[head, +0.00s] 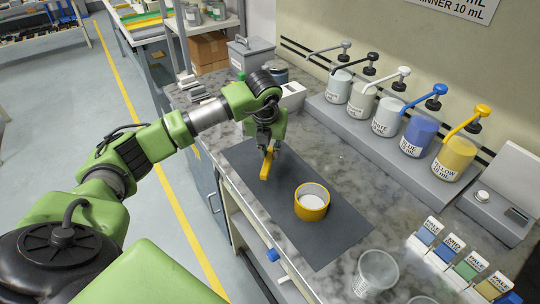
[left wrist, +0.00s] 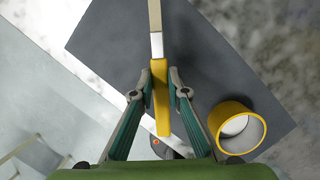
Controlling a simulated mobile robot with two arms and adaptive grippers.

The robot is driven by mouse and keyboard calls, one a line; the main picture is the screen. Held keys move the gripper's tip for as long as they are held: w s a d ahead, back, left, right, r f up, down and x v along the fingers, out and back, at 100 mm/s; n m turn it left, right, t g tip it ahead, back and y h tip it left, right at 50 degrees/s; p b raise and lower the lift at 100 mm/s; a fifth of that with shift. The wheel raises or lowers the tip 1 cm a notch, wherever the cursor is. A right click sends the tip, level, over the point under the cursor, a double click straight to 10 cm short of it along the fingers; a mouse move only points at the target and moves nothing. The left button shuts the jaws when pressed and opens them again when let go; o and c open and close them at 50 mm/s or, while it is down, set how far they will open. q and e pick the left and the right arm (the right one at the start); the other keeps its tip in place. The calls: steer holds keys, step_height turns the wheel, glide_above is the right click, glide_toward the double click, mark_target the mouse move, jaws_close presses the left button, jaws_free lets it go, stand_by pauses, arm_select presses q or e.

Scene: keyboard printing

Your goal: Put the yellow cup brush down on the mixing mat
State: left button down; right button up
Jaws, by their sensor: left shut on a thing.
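The yellow cup brush (head: 266,165) is in my left gripper (head: 267,142), over the far part of the dark mixing mat (head: 315,240). In the left wrist view the fingers of my left gripper (left wrist: 163,92) close on the yellow handle (left wrist: 161,118) from both sides. A white band and a pale beige end of the brush point to the top of that view. I cannot tell whether the brush touches the mat. A yellow cup (head: 312,202) with a white inside stands on the mat, to the right of the brush. My right gripper is not in view.
Pump bottles with white, blue (head: 418,137) and yellow (head: 453,158) contents stand on a grey ledge along the wall. A clear cup (head: 375,273) and several colour cards (head: 465,270) are at the near right. A grey scale (head: 497,205) stands at the right. Bare mat lies around the cup.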

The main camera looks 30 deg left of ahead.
mark_target(269, 159)
arm_select(q)
steer(key=shift+w+a+f, duration=0.25)
steer(key=shift+w+f, duration=0.1)
steer(key=shift+f, duration=0.15)
steer(key=shift+w+a+f, duration=0.25)
steer(key=shift+w+f, duration=0.1)
steer(key=shift+f, duration=0.15)
steer(key=x, duration=0.2)
steer(key=p+x, duration=0.1)
steer(key=shift+s+f, duration=0.25)
steer(key=shift+s, duration=0.05)
steer(key=shift+d, duration=0.1)
steer(key=c, duration=2.4)
jaws_free()
steer(key=shift+f, duration=0.15)
steer(key=o, duration=0.4)
